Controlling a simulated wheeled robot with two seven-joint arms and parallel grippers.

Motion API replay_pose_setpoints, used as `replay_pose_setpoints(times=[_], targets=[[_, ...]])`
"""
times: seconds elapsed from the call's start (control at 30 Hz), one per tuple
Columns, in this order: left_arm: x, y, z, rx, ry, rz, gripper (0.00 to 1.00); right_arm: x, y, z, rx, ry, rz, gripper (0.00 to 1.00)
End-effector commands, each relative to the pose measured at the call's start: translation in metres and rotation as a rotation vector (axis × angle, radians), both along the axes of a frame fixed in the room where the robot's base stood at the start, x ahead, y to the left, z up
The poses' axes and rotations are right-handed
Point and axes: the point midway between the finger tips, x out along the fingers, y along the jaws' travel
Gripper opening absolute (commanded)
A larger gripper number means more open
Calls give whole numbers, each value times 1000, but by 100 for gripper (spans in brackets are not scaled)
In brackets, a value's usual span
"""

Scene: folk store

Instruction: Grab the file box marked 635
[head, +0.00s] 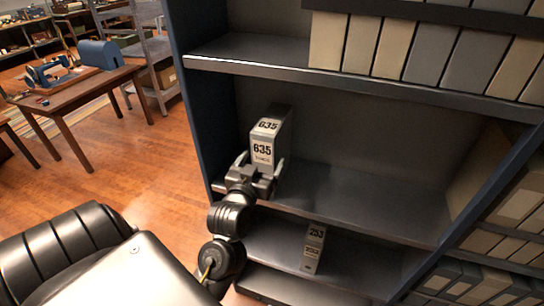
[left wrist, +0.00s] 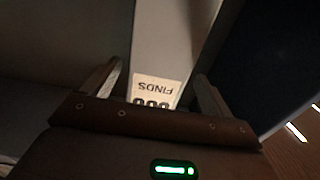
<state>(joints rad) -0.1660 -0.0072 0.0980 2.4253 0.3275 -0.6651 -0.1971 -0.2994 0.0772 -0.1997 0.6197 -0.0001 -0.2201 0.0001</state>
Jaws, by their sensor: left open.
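The grey file box marked 635 (head: 263,150) stands upright on a middle shelf, near the left side of the dark shelf unit. My left gripper (head: 258,170) is open at the front of this box, with one finger on each side of its lower part. In the left wrist view the box (left wrist: 172,45) rises between the two fingers of my gripper (left wrist: 158,85), its label upside down and partly hidden by the gripper body. I cannot tell whether the fingers touch the box. My right gripper is not in view.
Another file box, marked 253 (head: 314,248), stands on a lower shelf. Several plain boxes (head: 396,45) fill the shelf above. The middle shelf (head: 360,200) is bare right of the 635 box. A wooden table (head: 75,92) stands far left.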

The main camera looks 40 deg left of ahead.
Motion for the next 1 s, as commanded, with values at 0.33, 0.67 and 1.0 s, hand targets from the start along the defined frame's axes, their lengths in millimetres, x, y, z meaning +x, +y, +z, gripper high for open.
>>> replay_pose_setpoints(times=[0.33,0.67,1.0], targets=[[42,14,-1,2,1,-1,85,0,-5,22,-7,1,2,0],[48,16,-3,0,-1,-1,84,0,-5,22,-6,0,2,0],[48,16,-3,0,-1,-1,40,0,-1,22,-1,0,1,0]])
